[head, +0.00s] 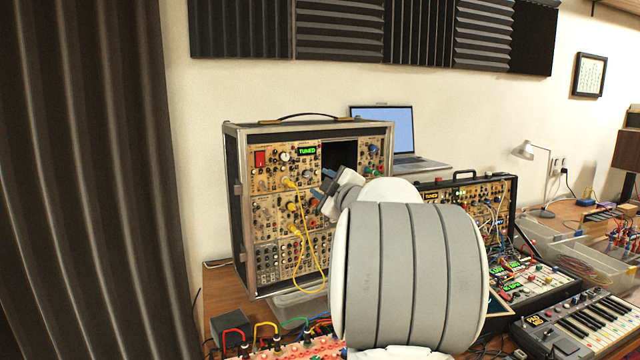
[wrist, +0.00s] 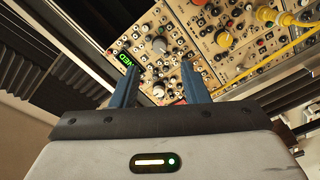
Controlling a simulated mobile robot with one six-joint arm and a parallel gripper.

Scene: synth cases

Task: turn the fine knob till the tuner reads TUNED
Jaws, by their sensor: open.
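The tuner display (head: 307,151) reads TUNED in green, high on the left synth case's panel (head: 265,220). In the wrist view the display (wrist: 125,59) shows only in part, beside the left finger. A larger pale-capped knob (head: 284,157) sits left of the display; a large knob (wrist: 159,46) shows beyond my fingertips in the wrist view. A small pale knob (wrist: 158,91) appears between the fingers. I cannot read which knob is the fine one. My gripper (head: 322,183) is open, in front of the panel below the display; its fingers (wrist: 159,70) hold nothing.
Yellow cables (head: 301,262) hang from plugs on the panel, left of my gripper. A laptop (head: 400,130) stands behind the case. A second synth case (head: 468,200) and a keyboard (head: 580,325) are on the right. A dark curtain (head: 90,180) hangs at left.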

